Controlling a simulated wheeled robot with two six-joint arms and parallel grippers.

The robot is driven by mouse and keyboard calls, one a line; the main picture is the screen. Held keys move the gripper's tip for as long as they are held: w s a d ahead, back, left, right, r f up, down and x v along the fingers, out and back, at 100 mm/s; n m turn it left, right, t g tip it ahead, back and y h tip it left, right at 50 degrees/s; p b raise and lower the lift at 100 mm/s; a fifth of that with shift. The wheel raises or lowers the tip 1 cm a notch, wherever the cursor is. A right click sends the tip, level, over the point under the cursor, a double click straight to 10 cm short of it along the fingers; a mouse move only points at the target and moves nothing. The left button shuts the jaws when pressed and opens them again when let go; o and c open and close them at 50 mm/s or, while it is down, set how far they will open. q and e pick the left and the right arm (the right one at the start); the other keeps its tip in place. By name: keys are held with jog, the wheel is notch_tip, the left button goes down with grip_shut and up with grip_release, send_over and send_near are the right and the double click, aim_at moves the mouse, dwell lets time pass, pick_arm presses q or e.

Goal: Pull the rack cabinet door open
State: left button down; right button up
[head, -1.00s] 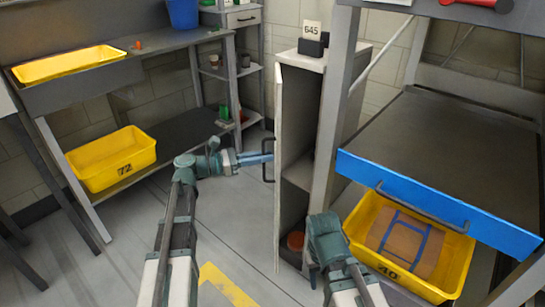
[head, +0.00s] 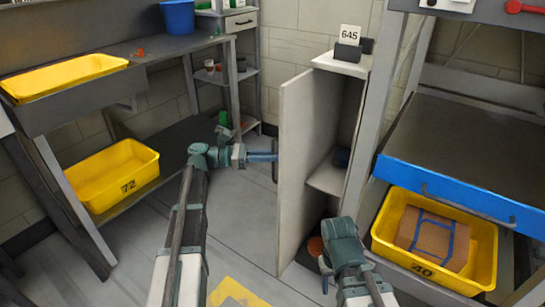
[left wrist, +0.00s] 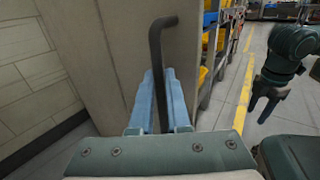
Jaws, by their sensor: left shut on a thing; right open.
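The rack cabinet (head: 343,68) is a narrow pale unit right of centre in the head view. Its door (head: 303,160) stands open, with shelves visible beside it. My left gripper (head: 274,157) is at the door's left side, shut on the dark bar handle (head: 275,168). In the left wrist view the handle (left wrist: 157,60) stands between the blue fingers (left wrist: 155,100), against the door's grey outer face (left wrist: 112,50). My right gripper (head: 325,283) is low in front of the cabinet, empty; it also shows open in the left wrist view (left wrist: 262,108).
A blue-fronted drawer (head: 460,192) and a yellow bin 40 (head: 385,245) with a brown box are close to the cabinet's right. A bench with yellow bin 72 (head: 85,180) stands left. A 645 sign (head: 349,37) is on top.

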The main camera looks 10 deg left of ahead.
pick_arm(q)
jog(key=shift+w+g, duration=0.2)
jog(key=shift+g, duration=0.1)
pick_arm(e)
jog(key=shift+a, duration=0.3)
pick_arm(q)
jog(key=c, duration=1.2)
grip_release()
jog(key=shift+o, duration=0.2)
jog(key=shift+a, duration=0.1)
jog(key=v, duration=1.3)
jog(key=shift+a+f, duration=0.15)
jog(key=shift+a, duration=0.2)
